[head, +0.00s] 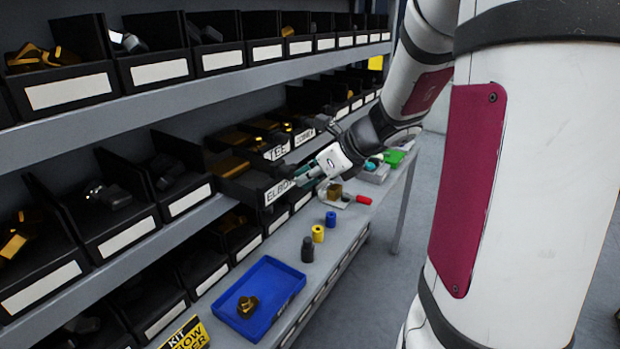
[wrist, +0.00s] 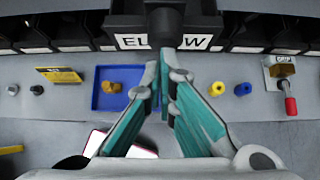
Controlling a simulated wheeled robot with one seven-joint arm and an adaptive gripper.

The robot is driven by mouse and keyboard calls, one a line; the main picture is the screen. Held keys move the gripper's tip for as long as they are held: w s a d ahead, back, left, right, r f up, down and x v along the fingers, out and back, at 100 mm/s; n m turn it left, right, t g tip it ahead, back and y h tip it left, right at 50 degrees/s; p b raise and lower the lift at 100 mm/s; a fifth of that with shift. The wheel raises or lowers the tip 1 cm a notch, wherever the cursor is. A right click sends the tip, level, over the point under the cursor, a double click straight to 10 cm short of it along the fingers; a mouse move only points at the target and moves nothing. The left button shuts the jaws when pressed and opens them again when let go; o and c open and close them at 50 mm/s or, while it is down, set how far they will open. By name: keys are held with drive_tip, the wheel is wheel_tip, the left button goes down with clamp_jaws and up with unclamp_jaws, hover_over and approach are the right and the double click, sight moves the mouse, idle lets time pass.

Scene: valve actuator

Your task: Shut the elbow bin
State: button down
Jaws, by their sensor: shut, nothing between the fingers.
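The elbow bin (head: 240,178) is a black bin on the middle shelf, with a white label reading ELBOW on its front. It sticks out past the bins beside it, so it stands partly pulled out. Brass pieces show inside its open top in the head view. My gripper (head: 297,178) is at the bin's front, by the label. In the wrist view my gripper (wrist: 164,72) has its fingertips together and empty, overlapping the middle of the label on the elbow bin (wrist: 130,18). I cannot tell whether the tips touch the bin front.
Tee bin (head: 277,152) and other bins flank it. Below is a grey ledge with a blue tray (head: 279,281) holding a brass fitting, a black cylinder (head: 307,250), a yellow ring (head: 318,234), a blue ring (head: 331,219) and a red-handled tool (head: 363,200). The aisle floor is clear.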

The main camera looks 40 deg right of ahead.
drive_tip(key=w+a, duration=0.1)
drive_tip(key=w, duration=0.3)
drive_tip(key=w+a+b, duration=0.1)
drive_tip(key=w+a, duration=0.1)
drive_tip(key=w, duration=0.2)
drive_tip(key=w+a, duration=0.1)
drive_tip(key=w, duration=0.3)
drive_tip(key=shift+w+a, duration=0.3)
drive_tip(key=shift+w, duration=0.05)
drive_tip(key=shift+w+a+r, duration=0.1)
drive_tip(key=shift+w, duration=0.05)
